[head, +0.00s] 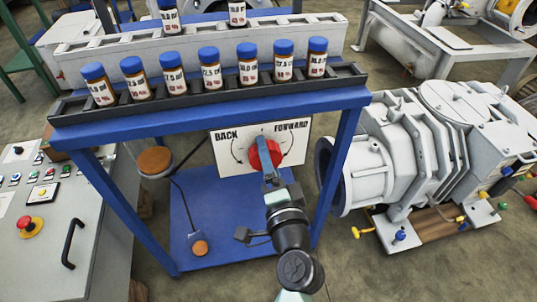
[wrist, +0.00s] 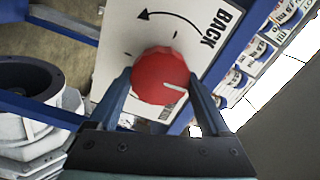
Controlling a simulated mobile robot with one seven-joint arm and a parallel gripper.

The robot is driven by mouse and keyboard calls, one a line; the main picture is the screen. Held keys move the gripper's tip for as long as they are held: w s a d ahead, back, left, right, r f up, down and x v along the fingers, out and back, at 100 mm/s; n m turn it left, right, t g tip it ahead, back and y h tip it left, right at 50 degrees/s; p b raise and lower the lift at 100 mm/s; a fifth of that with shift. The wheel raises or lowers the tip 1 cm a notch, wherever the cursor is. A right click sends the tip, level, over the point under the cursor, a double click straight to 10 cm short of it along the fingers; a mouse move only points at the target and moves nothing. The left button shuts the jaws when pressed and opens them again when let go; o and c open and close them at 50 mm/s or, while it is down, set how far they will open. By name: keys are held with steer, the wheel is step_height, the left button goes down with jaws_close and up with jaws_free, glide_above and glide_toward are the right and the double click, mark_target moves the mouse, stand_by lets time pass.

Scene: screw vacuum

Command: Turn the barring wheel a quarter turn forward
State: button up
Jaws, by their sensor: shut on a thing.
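The barring wheel is a red round knob (head: 264,153) with a white pointer line, on a white plate (head: 227,148) marked BACK at left and FORWARD at right with curved arrows. The plate hangs under the blue stand's top. My gripper (head: 267,168) reaches it from the front. In the wrist view the red knob (wrist: 161,76) sits between the two fingers of my gripper (wrist: 160,88), which are shut on its sides. The white line points to the right in that view. Part of the plate's lettering is hidden behind the knob.
A blue stand (head: 345,150) carries a dark rack (head: 205,92) of brown bottles with blue caps above the plate. A grey control panel (head: 75,240) is at left. A large white pump (head: 400,150) stands close on the right.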

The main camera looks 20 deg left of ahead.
steer(key=shift+m, duration=0.3)
steer(key=o, duration=1.2)
steer(key=v, duration=1.3)
